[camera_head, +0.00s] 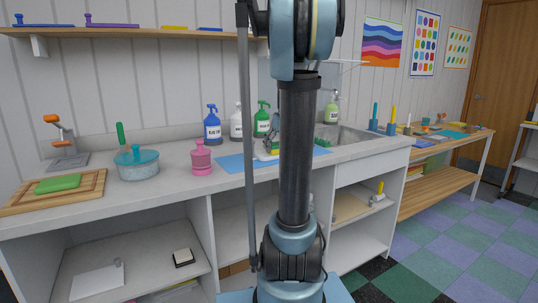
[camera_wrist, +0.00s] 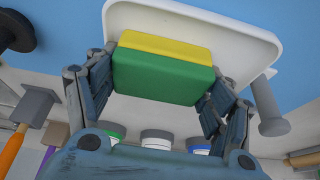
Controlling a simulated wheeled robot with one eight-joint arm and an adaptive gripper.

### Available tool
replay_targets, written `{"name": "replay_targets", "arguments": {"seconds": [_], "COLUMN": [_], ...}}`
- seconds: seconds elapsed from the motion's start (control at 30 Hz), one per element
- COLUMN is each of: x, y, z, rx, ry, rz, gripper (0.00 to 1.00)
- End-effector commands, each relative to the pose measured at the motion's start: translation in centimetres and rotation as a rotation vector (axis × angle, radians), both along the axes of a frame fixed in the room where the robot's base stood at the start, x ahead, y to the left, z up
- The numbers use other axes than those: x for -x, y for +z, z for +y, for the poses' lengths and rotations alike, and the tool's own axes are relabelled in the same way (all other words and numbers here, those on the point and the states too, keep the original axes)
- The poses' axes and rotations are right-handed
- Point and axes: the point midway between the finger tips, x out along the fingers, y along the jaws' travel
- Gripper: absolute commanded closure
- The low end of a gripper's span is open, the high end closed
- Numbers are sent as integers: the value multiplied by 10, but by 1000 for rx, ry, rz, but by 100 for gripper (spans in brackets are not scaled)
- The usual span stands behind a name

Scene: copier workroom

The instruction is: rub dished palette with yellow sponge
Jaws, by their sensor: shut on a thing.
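The yellow sponge (camera_wrist: 168,46) has a yellow layer and a thick green layer. My gripper (camera_wrist: 158,82) is shut on it, one finger on each side, in the wrist view. The white dished palette (camera_wrist: 238,32) lies behind the sponge in that view, with a raised rim. The sponge overlaps it; I cannot tell if they touch. In the head view the palette (camera_head: 262,156) lies on a blue mat (camera_head: 232,163) on the counter. The sponge (camera_head: 275,148) shows small just above it, and my arm hides part of both.
A pink jar (camera_head: 201,158), a teal pot (camera_head: 137,163) and a wooden board with a green block (camera_head: 58,184) stand left along the counter. Several pump bottles, one blue (camera_head: 212,124), stand behind the mat. A sink (camera_head: 336,137) is at the right.

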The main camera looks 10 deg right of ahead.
Motion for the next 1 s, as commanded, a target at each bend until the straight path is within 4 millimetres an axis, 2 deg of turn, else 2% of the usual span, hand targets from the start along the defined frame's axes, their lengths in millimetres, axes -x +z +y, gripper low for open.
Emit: {"name": "replay_targets", "arguments": {"seconds": [0.43, 0.8, 1.0], "x": [1, 11, 11], "y": [0, -1, 0], "z": [3, 38, 39], "rx": [-1, -1, -1], "ry": [1, 1, 0], "rz": [0, 0, 0], "gripper": [45, 45, 45]}}
